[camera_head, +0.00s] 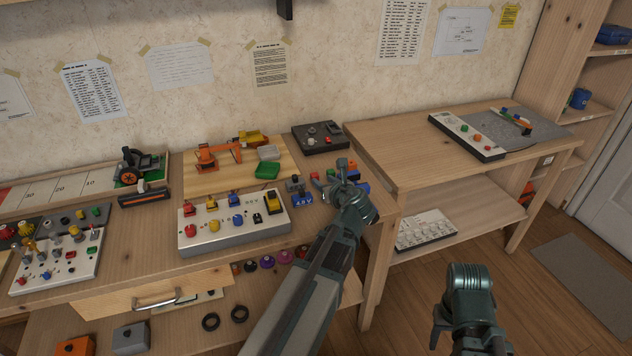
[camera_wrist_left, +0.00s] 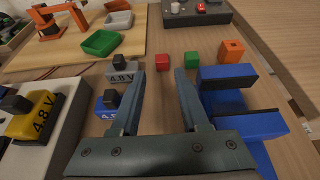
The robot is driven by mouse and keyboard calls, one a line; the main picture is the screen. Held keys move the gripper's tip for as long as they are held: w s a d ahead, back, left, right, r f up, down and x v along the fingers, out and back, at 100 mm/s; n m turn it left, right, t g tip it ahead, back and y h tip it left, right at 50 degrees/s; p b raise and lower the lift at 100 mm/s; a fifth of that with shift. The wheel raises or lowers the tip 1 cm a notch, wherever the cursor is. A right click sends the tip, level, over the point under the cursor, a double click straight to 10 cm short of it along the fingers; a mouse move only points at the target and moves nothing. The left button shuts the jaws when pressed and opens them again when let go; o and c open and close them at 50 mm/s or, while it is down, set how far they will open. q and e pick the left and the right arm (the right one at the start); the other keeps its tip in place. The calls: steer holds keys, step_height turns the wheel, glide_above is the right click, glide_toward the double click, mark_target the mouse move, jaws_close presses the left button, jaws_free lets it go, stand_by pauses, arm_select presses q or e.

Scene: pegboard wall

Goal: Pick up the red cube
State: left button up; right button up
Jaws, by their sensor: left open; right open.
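The small red cube (camera_wrist_left: 163,61) lies on the wooden bench top in the left wrist view, ahead of the fingertips and between their lines. My left gripper (camera_wrist_left: 160,80) is open and empty, with its fingers pointing toward the cube. My right gripper (camera_head: 440,326) is open, low over the floor at the lower right, far from the cube.
A green cube (camera_wrist_left: 190,60) sits close to the right of the red one, with an orange block (camera_wrist_left: 231,51) beyond. A blue holder (camera_wrist_left: 240,100) stands right of my left fingers. Grey and blue 4.8 V blocks (camera_wrist_left: 119,74) stand left. A dark control box (camera_head: 320,138) is behind.

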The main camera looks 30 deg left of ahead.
mark_target(315, 174)
arm_select(q)
steer(key=b+x, duration=0.1)
steer(key=x, duration=0.4)
steer(key=shift+w+a, duration=0.1)
steer(key=b+x, duration=0.1)
steer(key=x, duration=0.1)
steer(key=b+x, duration=0.1)
steer(key=x, duration=0.2)
steer(key=shift+w+f+b, duration=0.1)
steer(key=shift+f+b, duration=0.2)
steer(key=shift+c, duration=0.2)
jaws_close()
